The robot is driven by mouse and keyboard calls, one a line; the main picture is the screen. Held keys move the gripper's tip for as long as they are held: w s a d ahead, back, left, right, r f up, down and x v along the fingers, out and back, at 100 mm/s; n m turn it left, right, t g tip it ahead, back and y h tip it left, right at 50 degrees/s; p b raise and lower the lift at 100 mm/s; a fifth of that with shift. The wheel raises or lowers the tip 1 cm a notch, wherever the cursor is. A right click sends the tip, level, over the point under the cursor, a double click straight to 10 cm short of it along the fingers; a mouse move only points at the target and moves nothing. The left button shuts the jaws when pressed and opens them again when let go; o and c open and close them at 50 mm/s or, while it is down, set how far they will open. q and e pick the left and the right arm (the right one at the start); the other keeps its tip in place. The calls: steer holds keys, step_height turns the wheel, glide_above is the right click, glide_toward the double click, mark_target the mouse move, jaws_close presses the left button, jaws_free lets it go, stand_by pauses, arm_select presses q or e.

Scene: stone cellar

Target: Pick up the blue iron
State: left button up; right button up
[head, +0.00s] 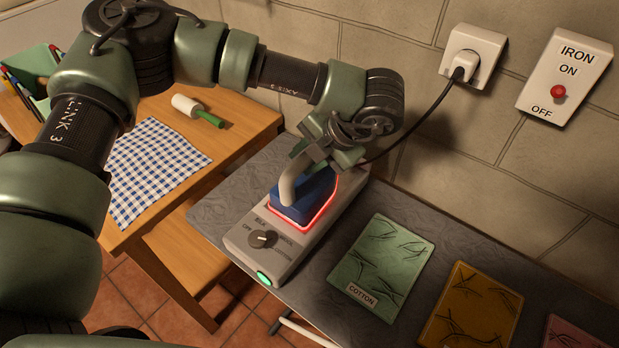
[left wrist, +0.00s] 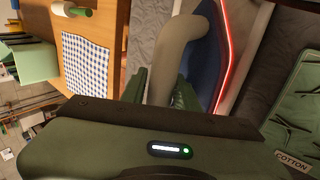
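The blue iron (head: 305,203) sits on a grey base (head: 243,238) with a dial and a lit green button. A red glowing line runs around the iron's lower edge. Its beige handle (head: 289,186) arches up toward my left gripper (head: 325,152). In the left wrist view the handle (left wrist: 200,42) runs down between the green fingers (left wrist: 162,88), with the blue body (left wrist: 207,75) beside it. I cannot tell whether the fingers press on the handle. My right gripper is not in view.
A green cloth labelled COTTON (head: 382,268) and an orange cloth (head: 470,308) lie right of the base on the grey board (head: 330,300). A black cord runs to the wall plug (head: 468,62). An IRON ON/OFF switch (head: 565,82) is on the wall. A wooden table (head: 245,115) stands left.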

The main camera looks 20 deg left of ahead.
arm_select(q)
steer(key=shift+x, duration=0.85)
jaws_close()
stand_by(0.7)
steer(key=shift+w+r, duration=0.15)
